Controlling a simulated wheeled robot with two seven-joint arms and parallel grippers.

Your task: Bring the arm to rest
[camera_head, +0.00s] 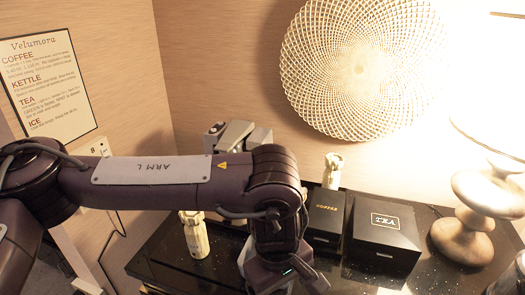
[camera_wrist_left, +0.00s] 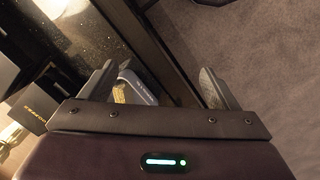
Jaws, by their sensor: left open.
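My left arm (camera_head: 150,170), marked "ARM L", reaches in from the left across the head view. It bends down at the elbow, with the wrist over the black counter's front. The left gripper's fingertips are not clear there. In the left wrist view my left gripper (camera_wrist_left: 158,84) is open, its two fingers wide apart. Nothing is held between them. The counter edge and the grey carpet lie beyond the fingers. A pale grey piece with small writing shows beside the left finger; I cannot tell what it is. My right gripper is not in view.
The black speckled counter (camera_head: 180,268) bears a black COFFEE box (camera_head: 325,218), a black TEA box (camera_head: 384,243), a pale bottle-like item (camera_head: 195,236), another (camera_head: 332,171) and a lamp (camera_head: 464,235). A grey machine (camera_head: 238,134) stands behind my arm. Grey carpet (camera_wrist_left: 270,60) is clear.

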